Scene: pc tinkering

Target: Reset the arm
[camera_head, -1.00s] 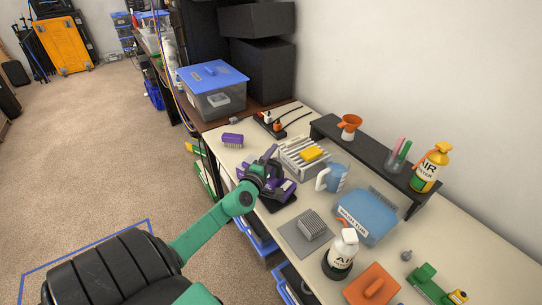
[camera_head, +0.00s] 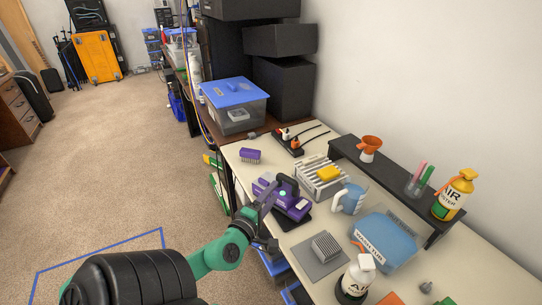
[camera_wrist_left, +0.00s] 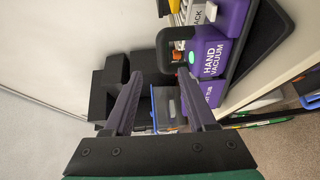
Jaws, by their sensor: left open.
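My left gripper (camera_head: 268,208) is at the near edge of the white table, just in front of a purple hand vacuum (camera_head: 290,203) with a dark handle. In the left wrist view, its two fingers (camera_wrist_left: 157,100) stand apart with nothing between them. The labelled hand vacuum (camera_wrist_left: 212,55) is beyond and to the right of the fingers there. My green left arm (camera_head: 222,252) comes in from the lower left. My right gripper is not in view.
The table holds a drying rack (camera_head: 320,178) with a yellow sponge (camera_head: 328,173), a blue mug (camera_head: 349,199), a blue tub (camera_head: 383,240), a heatsink (camera_head: 326,247) on a grey mat, a spray bottle (camera_head: 357,275) and a purple brush (camera_head: 250,155).

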